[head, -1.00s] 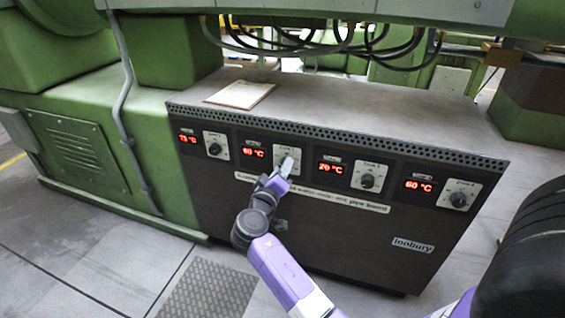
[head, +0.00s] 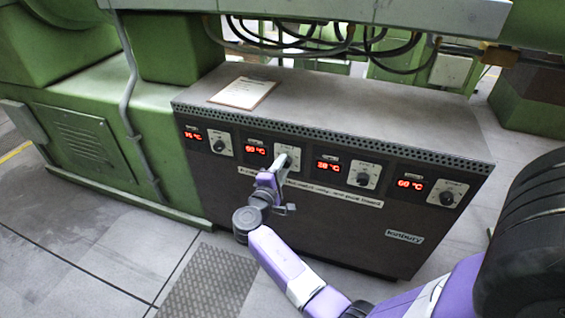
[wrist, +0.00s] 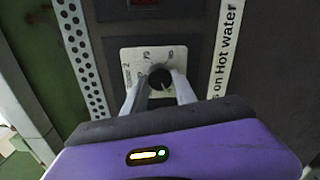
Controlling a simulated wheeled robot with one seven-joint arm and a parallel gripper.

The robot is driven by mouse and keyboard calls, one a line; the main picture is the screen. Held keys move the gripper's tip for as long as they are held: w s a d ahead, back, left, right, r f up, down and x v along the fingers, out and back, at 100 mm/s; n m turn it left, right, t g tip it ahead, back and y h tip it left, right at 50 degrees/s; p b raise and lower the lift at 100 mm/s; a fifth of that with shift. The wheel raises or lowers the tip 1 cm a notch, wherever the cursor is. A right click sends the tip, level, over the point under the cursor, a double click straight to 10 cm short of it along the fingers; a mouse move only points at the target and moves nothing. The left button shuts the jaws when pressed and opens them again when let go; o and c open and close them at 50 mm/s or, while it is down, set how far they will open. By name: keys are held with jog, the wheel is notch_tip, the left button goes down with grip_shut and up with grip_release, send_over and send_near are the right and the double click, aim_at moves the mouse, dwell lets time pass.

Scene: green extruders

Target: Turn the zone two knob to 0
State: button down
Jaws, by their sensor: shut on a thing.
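The zone two knob (wrist: 159,78) is a round dark knob on a white square dial plate (wrist: 131,65) in the wrist view. My gripper (wrist: 158,86) has one pale finger on each side of it and is shut on it. The pointer line and most of the scale are too small to read surely. In the head view my gripper (head: 281,169) reaches the second dial plate (head: 294,153) from the left and hides its knob. The red display (head: 256,150) beside that plate seems to read 80 °C.
The dark control cabinet (head: 300,232) has other knobs at the left (head: 219,145), right of centre (head: 362,179) and far right (head: 446,198). A clipboard (head: 243,92) lies on its top. Cables hang behind. Open floor (head: 70,250) lies in front.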

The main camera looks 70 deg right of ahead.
jog(key=shift+w+n+p, duration=0.1)
jog(key=shift+n+p, duration=0.25)
jog(key=shift+n, duration=0.35)
jog(key=c, duration=1)
grip_release()
jog(key=shift+a, duration=0.15)
jog(key=a+p, duration=0.1)
jog(key=a, duration=0.6)
jog(key=shift+s+a+r, duration=0.15)
jog(key=shift+s+a, duration=0.1)
jog(key=shift+a, duration=0.05)
